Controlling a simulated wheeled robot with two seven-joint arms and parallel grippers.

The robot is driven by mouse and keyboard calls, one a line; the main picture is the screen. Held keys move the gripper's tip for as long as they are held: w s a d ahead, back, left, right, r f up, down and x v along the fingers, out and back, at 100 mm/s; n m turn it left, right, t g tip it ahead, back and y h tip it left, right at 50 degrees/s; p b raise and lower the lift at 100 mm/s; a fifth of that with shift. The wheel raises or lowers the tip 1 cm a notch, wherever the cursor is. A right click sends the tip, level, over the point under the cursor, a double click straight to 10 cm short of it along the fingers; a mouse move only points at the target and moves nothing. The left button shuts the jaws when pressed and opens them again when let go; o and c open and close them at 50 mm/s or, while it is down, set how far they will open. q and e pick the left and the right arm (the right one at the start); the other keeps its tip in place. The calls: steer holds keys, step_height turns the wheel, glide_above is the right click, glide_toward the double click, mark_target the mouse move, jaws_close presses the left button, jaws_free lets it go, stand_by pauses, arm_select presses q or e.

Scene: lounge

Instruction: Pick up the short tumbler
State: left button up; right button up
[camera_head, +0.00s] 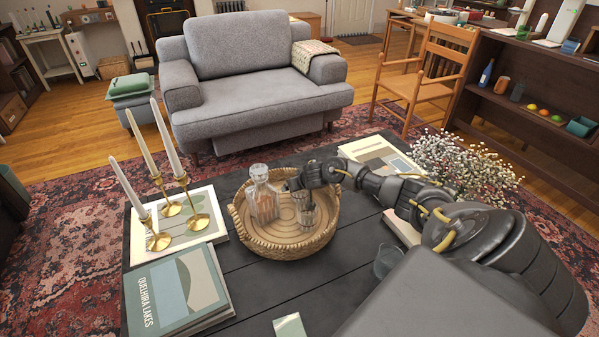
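A round wicker tray (262,249) stands on the dark coffee table. In it, a glass decanter (263,198) with amber liquid stands at the left. A short clear tumbler (304,213) stands right of the decanter in the tray. My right arm reaches in from the right, and my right gripper (294,185) is over the tray, at the tumbler's upper edge. The fingers are small and dark, so I cannot tell whether they are open or touch the glass. Another clear glass (386,262) stands on the table outside the tray, partly hidden by my arm. My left gripper is not in view.
Brass candlesticks (196,221) with tall white candles stand left of the tray, near the book "Quelhira Lakes" (176,291). White flowers (455,165) are at the right behind my arm. An open book or magazine (378,155) lies at the table's back. A grey armchair (250,90) stands beyond.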

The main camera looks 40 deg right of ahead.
steer(key=c, duration=1.2)
steer(key=shift+c, duration=0.2)
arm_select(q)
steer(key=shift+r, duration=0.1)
arm_select(e)
steer(key=shift+r, duration=0.15)
steer(key=shift+r, duration=0.2)
steer(key=r, duration=0.1)
steer(key=r+p, duration=0.2)
steer(key=shift+s+a+r, duration=0.2)
steer(key=shift+s+r, duration=0.1)
steer(key=shift+r, duration=0.05)
arm_select(q)
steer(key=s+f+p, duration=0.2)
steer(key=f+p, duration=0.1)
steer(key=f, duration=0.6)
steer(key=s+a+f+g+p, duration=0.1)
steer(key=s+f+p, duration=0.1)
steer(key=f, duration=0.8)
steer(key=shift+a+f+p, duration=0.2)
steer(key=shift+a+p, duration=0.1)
steer(key=shift+p, duration=0.5)
arm_select(e)
steer(key=s+a+r, duration=0.6)
steer(key=s+r, duration=0.2)
steer(key=s, duration=0.3)
steer(key=shift+s+r, duration=0.35)
